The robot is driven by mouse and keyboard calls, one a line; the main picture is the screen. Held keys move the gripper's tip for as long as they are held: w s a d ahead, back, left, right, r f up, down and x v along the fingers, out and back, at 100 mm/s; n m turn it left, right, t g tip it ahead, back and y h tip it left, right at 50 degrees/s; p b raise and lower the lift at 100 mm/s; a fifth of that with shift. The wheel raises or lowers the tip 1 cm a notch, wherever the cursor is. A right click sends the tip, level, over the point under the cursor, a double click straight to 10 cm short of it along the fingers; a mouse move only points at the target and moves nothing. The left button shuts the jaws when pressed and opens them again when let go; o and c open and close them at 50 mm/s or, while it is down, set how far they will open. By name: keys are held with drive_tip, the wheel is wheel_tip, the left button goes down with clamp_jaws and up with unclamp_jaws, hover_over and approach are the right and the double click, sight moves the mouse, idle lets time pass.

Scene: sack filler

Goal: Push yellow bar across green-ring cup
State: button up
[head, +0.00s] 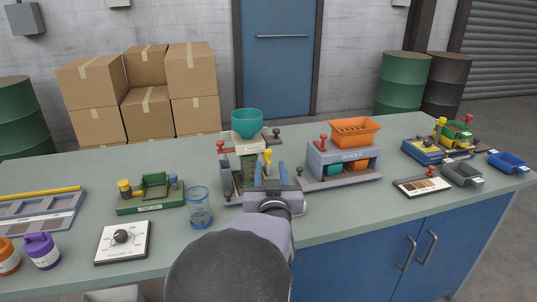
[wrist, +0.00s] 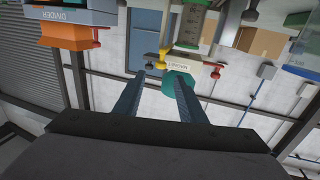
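A long yellow bar (head: 42,192) lies along the back edge of a grey compartment tray (head: 62,215) at the far left. In the wrist view my gripper (wrist: 158,88) is open with nothing between the fingers; that view appears upside down.
The central machine has a teal hopper (head: 247,122) and a yellow knob (head: 267,156). A divider (head: 343,160) with an orange hopper stands right of it. A clear blue-rimmed cup (head: 199,210), a green stand (head: 150,208) and a dial box (head: 122,243) are left.

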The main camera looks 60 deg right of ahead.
sight(268, 153)
drive_tip(key=shift+p+x, duration=0.55)
drive_tip(key=shift+x, duration=3.1)
clamp_jaws()
